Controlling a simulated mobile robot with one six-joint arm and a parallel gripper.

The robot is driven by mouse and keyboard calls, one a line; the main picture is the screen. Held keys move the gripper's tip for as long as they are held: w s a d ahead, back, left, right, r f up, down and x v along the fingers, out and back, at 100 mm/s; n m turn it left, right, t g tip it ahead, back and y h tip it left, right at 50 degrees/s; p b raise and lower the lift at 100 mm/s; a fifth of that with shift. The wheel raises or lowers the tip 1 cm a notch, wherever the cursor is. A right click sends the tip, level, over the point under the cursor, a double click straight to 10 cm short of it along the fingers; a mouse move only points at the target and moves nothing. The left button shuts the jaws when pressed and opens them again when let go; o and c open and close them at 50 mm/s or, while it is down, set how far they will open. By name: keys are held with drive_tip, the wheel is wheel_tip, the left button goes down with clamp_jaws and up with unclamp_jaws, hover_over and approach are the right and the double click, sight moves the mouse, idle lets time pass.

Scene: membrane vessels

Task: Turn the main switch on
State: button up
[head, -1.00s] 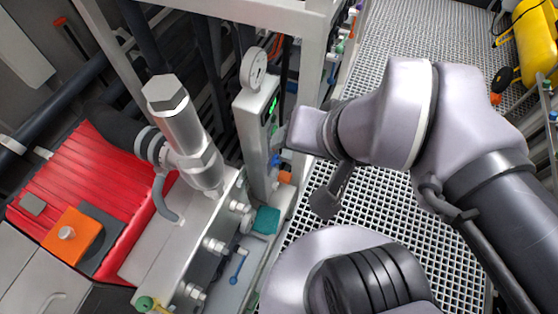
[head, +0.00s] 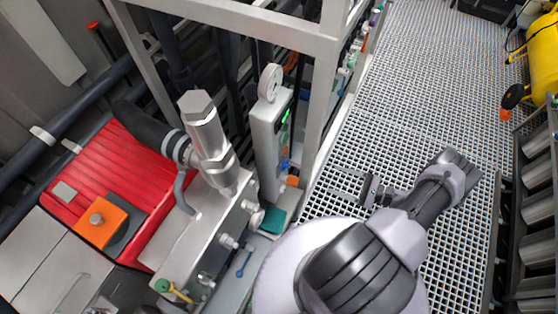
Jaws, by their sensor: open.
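No label is readable, so I cannot tell whether this is the main switch. A pale upright panel (head: 266,140) with a small green display and a blue part stands near the middle. My gripper (head: 340,184) is low over the grating, right of that panel, pointing left. Its two thin fingers are apart with nothing between them. It touches neither the panel nor the orange block.
A red ribbed housing (head: 116,175), a silver valve body (head: 207,135) and a round gauge (head: 270,82) crowd the left. A pale frame post (head: 318,110) stands between panel and walkway. The grating (head: 425,75) is clear toward the back; metal cylinders (head: 535,210) line the right.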

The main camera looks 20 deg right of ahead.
drive_tip(key=a+f+m+t, duration=0.1)
drive_tip(key=f, duration=0.1)
approach(289, 167)
drive_tip(key=shift+h, duration=0.4)
drive_tip(key=x, duration=0.9)
drive_tip(key=shift+w+a, duration=0.15)
drive_tip(key=shift+a, duration=0.05)
drive_tip(key=shift+c, duration=0.4)
